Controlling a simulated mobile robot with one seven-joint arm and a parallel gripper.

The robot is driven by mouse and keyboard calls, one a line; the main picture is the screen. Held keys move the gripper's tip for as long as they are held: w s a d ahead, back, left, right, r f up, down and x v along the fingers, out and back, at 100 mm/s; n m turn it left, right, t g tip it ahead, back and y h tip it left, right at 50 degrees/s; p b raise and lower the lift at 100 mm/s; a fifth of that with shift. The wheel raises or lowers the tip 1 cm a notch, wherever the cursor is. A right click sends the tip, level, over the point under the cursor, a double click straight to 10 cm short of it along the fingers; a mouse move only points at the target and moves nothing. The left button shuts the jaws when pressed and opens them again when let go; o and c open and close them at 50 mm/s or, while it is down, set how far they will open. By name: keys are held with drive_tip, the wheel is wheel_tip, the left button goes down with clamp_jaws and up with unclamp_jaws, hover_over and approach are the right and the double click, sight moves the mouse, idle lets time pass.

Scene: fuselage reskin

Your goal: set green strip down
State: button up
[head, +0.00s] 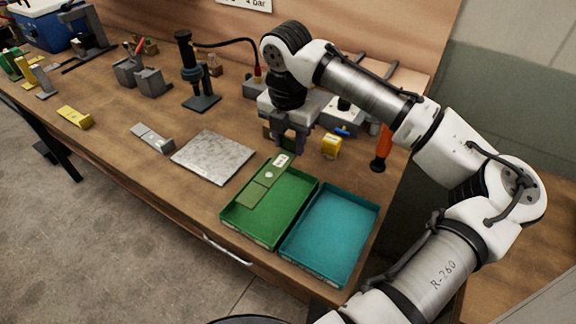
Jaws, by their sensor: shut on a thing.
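The green strip (265,182) is a flat, stepped piece with a pale label at its far end. It lies lengthwise over the left part of the green tray (249,237). My gripper (288,148) points down at the far end of the tray, shut on the strip's far end. The fingertips are partly hidden, and I cannot tell whether the strip touches the tray floor.
An empty teal tray (332,234) stands right of the green one. A grey metal plate (213,157) lies to the left, with a grey bracket (153,138) beyond. A yellow block (331,146) and an orange-handled tool (382,148) stand near my gripper.

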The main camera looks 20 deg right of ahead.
wheel_tip(320, 180, down, 9)
drive_tip(key=shift+r+p, duration=0.1)
drive_tip(key=shift+p, duration=0.45)
drive_tip(key=shift+f, duration=0.2)
drive_tip(key=o, duration=1.1)
drive_tip(key=r, duration=0.4)
drive_tip(key=r+b, duration=0.1)
drive_tip(key=r, duration=0.3)
drive_tip(key=r+b, duration=0.1)
drive_tip(key=r, duration=0.3)
drive_tip(key=shift+s+a+r, duration=0.15)
drive_tip(key=shift+a+r, duration=0.05)
drive_tip(key=shift+a, duration=0.05)
